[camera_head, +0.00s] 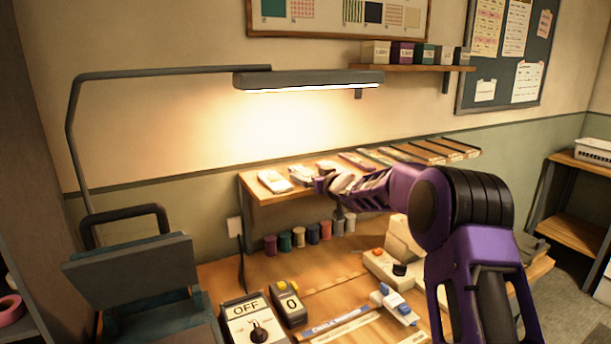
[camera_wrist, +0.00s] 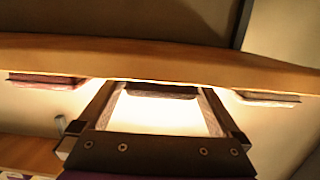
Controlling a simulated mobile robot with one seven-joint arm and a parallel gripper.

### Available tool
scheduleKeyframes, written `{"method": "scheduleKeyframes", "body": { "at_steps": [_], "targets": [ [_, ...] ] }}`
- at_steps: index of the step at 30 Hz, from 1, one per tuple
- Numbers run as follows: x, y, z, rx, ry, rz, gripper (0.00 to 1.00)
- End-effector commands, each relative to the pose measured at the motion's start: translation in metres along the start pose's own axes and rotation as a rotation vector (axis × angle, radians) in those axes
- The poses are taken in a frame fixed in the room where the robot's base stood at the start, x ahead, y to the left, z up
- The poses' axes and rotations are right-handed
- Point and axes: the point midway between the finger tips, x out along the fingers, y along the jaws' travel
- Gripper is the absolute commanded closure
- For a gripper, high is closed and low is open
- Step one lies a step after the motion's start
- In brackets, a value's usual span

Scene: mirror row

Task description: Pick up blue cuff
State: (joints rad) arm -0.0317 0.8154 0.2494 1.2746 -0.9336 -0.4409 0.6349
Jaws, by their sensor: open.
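No piece is clearly recognisable as the blue cuff. In the wrist view, a dark flat piece (camera_wrist: 160,91) sits at the wooden shelf edge, between my fingers in the picture; its colour is too dark to tell. My gripper (camera_wrist: 160,88) is open, its two fingers either side of that piece. Contact cannot be told. In the head view, my gripper (camera_head: 343,190) is in front of the wall shelf (camera_head: 262,197) and hides part of its middle. Several flat pieces (camera_head: 400,154) lie on that shelf.
A reddish piece (camera_wrist: 45,80) and a greyish one (camera_wrist: 268,97) flank the middle piece. Coloured spools (camera_head: 298,238) stand beneath the shelf. A lamp (camera_head: 308,81) hangs above. The workbench (camera_head: 330,280) holds an OFF switch box (camera_head: 252,322) and a blue-and-white item (camera_head: 395,304).

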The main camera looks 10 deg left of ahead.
Motion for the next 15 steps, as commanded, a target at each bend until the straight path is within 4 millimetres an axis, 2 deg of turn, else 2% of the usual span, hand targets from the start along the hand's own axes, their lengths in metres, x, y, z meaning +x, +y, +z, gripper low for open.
{"method": "scheduleKeyframes", "body": {
  "at_steps": [3,10,15],
  "targets": [
    [0.006,-0.0004,0.0002,-0.002,-0.001,0.0,0.0],
    [0.0065,-0.0002,0.0004,-0.001,-0.001,0.0,0.0],
    [0.0063,-0.0001,0.0003,-0.001,-0.001,0.0,0.31]
  ]
}}
